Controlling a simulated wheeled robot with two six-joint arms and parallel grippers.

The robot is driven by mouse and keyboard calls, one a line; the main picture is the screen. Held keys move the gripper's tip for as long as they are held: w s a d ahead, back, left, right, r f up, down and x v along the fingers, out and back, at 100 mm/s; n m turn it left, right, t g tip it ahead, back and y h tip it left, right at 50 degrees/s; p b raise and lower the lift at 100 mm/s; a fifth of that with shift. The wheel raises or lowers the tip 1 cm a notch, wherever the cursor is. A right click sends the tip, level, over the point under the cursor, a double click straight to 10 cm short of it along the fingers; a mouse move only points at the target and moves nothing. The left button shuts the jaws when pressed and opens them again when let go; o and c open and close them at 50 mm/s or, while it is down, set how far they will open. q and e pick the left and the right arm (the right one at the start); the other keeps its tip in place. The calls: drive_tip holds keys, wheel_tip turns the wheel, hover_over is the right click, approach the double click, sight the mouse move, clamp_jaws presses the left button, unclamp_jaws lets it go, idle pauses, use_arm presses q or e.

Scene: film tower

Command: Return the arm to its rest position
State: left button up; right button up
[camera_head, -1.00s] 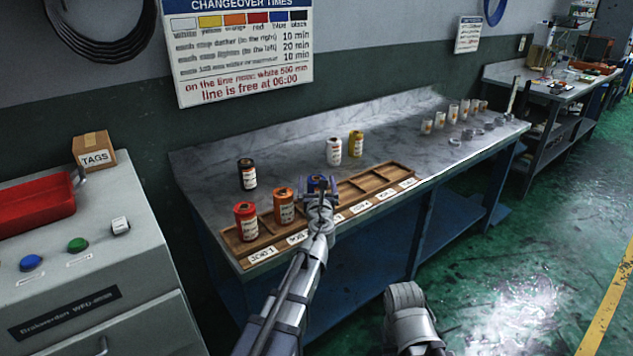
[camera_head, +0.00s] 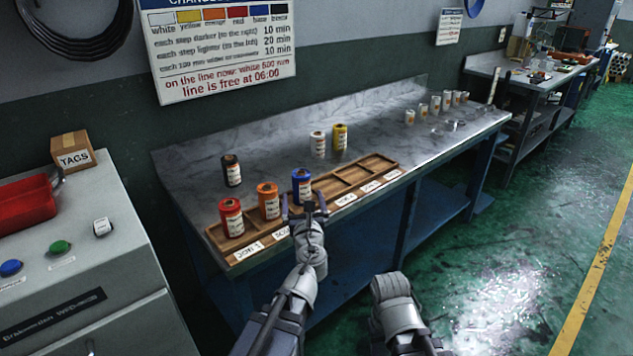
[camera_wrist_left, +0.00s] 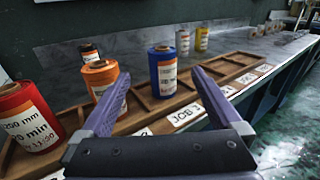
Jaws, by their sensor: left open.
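My left gripper (camera_head: 305,208) is open and empty, just in front of the wooden rack's front edge. In the left wrist view its two fingers (camera_wrist_left: 155,100) stand apart, with the blue roll (camera_wrist_left: 162,70) beyond them, not touched. The blue roll (camera_head: 301,186) stands upright in the wooden rack (camera_head: 350,178), to the right of the orange roll (camera_head: 268,201) and the red roll (camera_head: 231,217). Of my right arm, a grey part (camera_head: 395,300) shows at the bottom; its gripper fingers are not visible.
Black (camera_head: 231,170), white (camera_head: 318,145) and yellow (camera_head: 340,138) rolls stand on the bench (camera_head: 200,165) behind the rack. Several small cups (camera_head: 436,104) stand at its far right. A grey cabinet (camera_head: 90,250) is at left. The green floor (camera_head: 500,270) at right is open.

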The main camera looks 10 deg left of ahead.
use_arm(q)
drive_tip(key=s+d+n+g+h+p, duration=0.1)
drive_tip(key=s+d+n+g+p, duration=0.3)
drive_tip(key=s+n, duration=0.4)
drive_tip(key=s+d+f+n+g+h+p, duration=0.1)
drive_tip(key=s+d+n+g+h+p, duration=0.1)
drive_tip(key=s+d+n+g+p, duration=0.2)
drive_tip(key=s+d+f+n+g+h+p, duration=0.1)
drive_tip(key=s+d+n+g+p, duration=0.4)
drive_tip(key=s+n+g+p, duration=0.4)
drive_tip(key=s+n+p, duration=0.1)
drive_tip(key=s+n, duration=0.3)
drive_tip(key=n, duration=0.3)
drive_tip(key=shift+f+h+p, duration=0.25)
drive_tip(key=shift+h+p, duration=0.05)
drive_tip(key=shift+d, duration=0.1)
